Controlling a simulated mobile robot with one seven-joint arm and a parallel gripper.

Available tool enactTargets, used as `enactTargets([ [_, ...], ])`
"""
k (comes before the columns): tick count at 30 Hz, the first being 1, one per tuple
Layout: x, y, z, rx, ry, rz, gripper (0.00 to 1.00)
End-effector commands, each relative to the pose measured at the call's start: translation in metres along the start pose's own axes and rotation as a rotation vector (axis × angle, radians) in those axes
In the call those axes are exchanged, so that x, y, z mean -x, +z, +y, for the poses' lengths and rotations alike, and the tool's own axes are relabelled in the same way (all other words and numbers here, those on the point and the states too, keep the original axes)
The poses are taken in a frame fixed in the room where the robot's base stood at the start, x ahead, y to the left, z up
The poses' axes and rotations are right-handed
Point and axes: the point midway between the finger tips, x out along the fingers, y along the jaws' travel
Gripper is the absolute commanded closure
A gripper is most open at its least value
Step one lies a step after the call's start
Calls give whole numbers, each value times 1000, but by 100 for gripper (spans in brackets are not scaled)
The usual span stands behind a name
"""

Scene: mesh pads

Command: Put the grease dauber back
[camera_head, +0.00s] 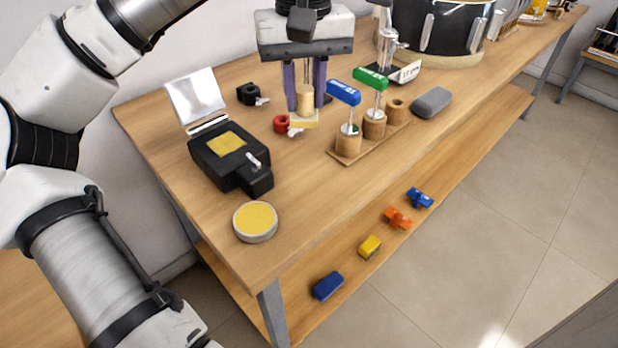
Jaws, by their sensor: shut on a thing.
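My gripper (305,106) is above the back middle of the bench, pointing down. Its two purple fingers are shut on a pale wooden peg-like handle with a flat yellow pad under it, which looks like the grease dauber (304,120). I cannot tell whether the pad touches the bench top. A wooden rack (346,157) to its right has three round holders. A blue-handled tool (344,92) stands in the left holder and a green-handled one (370,78) in the middle. The right holder (397,106) shows an open hole.
A black box (215,169) with a raised lid and yellow pad stands left. A round yellow-topped tin (255,222) is near the front corner. A red clip (282,124) lies close to the dauber, a black clip (249,95) behind. A grey block (432,102) is right.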

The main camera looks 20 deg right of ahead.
Motion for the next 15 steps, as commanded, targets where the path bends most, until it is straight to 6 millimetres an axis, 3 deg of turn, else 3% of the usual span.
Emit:
enactTargets([
  [1,-17,0,-1,0,0,-2,94],
  [9,-84,0,-1,1,-1,-2,94],
  [15,-106,0,0,1,0,1,94],
])
